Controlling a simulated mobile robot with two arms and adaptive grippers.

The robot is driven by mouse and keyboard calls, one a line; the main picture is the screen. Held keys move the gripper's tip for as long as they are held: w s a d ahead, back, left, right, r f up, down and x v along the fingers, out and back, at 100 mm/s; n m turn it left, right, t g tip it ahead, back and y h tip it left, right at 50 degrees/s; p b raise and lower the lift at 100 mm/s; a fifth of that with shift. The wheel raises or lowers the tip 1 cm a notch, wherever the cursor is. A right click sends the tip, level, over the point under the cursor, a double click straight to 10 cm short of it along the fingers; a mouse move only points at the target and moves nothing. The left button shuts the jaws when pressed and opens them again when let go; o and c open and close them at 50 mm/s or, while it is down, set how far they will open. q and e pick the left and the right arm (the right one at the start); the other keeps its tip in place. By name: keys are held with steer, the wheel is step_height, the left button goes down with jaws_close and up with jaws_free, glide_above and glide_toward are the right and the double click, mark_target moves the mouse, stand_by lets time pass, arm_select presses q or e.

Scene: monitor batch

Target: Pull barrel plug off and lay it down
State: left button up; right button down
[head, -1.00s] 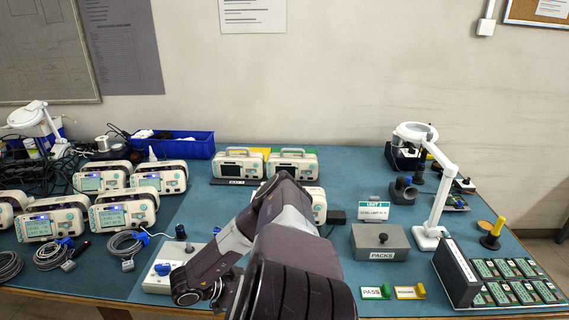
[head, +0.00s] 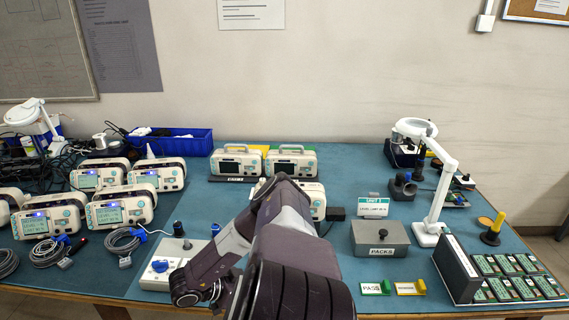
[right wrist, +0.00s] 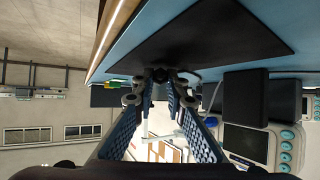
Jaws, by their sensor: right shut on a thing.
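My right gripper (right wrist: 162,88) shows in the right wrist view with two blue lattice fingers. Its fingertips are shut on a small dark piece, taken as the barrel plug (right wrist: 161,74); the fingers hide most of it. A white monitor (right wrist: 250,143) with a dark screen is close on the right of that view. A black power block (right wrist: 238,97) lies beside it, with a thin cable near the fingertips. In the head view the same monitor (head: 318,202) is partly behind my right arm, which hides the gripper and the plug. My left gripper is not in view.
A white control box (head: 152,280) with a blue knob stands left of my arm. A grey PACKS box (head: 379,239), a PASS tag (head: 373,288) and a white magnifier lamp (head: 437,190) stand to the right. Monitors with coiled cables crowd the left.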

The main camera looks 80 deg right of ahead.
steer(key=c, duration=1.8)
jaws_free()
steer(key=shift+c, duration=0.2)
steer(key=shift+w, duration=0.1)
steer(key=v, duration=0.7)
steer(key=shift+w+a, duration=0.15)
steer(key=shift+a, duration=0.05)
steer(key=shift+v, duration=2.2)
steer(key=shift+r, duration=0.1)
